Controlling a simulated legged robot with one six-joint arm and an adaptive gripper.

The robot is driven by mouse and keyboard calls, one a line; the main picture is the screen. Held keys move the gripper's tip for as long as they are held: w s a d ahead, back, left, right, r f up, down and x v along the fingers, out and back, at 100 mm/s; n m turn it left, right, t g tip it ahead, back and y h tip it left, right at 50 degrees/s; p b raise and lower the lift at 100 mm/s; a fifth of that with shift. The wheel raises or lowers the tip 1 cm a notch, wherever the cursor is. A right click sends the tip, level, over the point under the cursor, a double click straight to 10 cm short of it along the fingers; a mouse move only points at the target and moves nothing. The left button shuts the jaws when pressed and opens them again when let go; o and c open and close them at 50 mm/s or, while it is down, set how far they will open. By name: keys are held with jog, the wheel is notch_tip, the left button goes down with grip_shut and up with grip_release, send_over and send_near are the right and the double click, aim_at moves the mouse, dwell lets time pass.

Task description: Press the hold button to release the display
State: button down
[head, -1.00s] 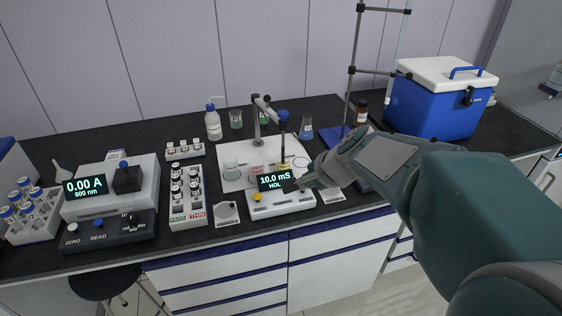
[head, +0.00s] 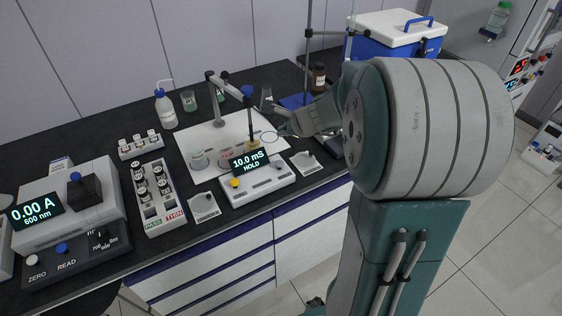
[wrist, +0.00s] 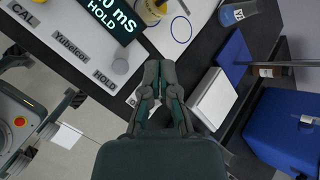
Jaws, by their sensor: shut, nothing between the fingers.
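The white meter (head: 262,184) stands on the bench, with a dark display (head: 250,161) reading 10.0 mS and HOLD. A yellow button (head: 234,183) is at its left end. In the wrist view the HOLD label (wrist: 104,78) is on the meter's front, with a round grey button (wrist: 120,67) beside it. My gripper (wrist: 160,66) is shut and empty, apart from the button and to its right in the wrist view. In the head view my gripper (head: 284,122) is beyond the meter's right end; my arm partly hides that area.
A stand with a probe (head: 249,120) rises behind the meter. Small cups, a wash bottle (head: 165,108) and a vial rack (head: 155,195) stand to the left. A white block (wrist: 213,98) and blue stand base (wrist: 233,60) are right of my gripper. A blue cooler (head: 395,35) is farther right.

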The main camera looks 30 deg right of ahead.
aim_at(281, 163)
jog(key=f, duration=0.1)
jog(key=a+f, duration=0.1)
jog(key=f, duration=0.1)
jog(key=shift+a, duration=0.3)
jog(key=f, duration=0.2)
jog(key=d+f, duration=0.1)
jog(key=f, duration=0.1)
jog(key=shift+d+f, duration=0.2)
jog(key=shift+f, duration=0.2)
jog(key=shift+a+f, duration=0.1)
jog(key=shift+f, duration=0.15)
jog(key=shift+a+f, duration=0.1)
jog(key=shift+a, duration=0.25)
jog(key=shift+d, duration=0.3)
jog(key=shift+a, duration=0.2)
jog(key=shift+d, duration=0.1)
jog(key=shift+f, duration=0.3)
